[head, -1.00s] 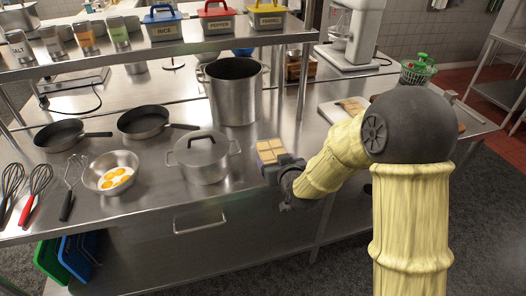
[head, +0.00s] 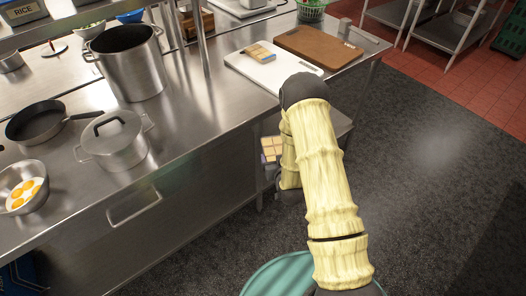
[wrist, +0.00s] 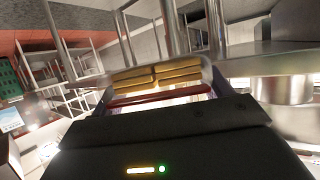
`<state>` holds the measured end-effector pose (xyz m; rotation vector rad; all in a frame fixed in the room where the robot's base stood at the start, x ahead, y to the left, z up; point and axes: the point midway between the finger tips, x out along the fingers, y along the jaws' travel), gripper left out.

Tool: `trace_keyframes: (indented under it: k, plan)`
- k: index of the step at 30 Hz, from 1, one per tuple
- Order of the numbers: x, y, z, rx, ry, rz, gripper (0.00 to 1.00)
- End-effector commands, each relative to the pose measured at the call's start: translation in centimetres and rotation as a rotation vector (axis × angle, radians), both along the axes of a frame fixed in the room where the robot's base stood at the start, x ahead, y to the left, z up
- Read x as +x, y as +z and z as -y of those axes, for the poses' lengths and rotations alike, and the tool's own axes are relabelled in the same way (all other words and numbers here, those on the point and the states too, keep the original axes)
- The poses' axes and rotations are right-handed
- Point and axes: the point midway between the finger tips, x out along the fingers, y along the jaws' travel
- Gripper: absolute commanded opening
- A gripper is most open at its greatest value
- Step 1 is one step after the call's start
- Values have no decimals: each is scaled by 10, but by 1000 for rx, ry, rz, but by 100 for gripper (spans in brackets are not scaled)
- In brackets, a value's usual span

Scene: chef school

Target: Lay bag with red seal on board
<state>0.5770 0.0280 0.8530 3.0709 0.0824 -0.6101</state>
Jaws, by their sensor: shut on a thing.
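My gripper (head: 273,163) is shut on a clear bag of tan blocks (head: 271,146), partly hidden behind my arm. The held bag appears in front of the counter's front edge, below the worktop. In the wrist view the bag (wrist: 160,74) sits across the jaws, with a red seal strip (wrist: 158,97) along its near edge. A brown board (head: 318,46) lies beside the white one.
A large pot (head: 126,65), a lidded pot (head: 113,140), a pan (head: 38,122) and a bowl of eggs (head: 22,186) stand to the left. Bare floor (head: 430,180) lies to the right.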

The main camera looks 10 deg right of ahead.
Motion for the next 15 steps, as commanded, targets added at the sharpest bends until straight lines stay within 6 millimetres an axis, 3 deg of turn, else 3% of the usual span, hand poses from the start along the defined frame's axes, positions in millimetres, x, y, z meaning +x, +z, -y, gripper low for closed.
trace_keyframes:
  k: [7, 9, 15]
  plan:
    - [2, -28, 32, -2, -59, -2, 53]
    - [2, -25, 28, -4, -50, 0, 53]
    - [2, -49, 30, -1, -56, -1, 53]
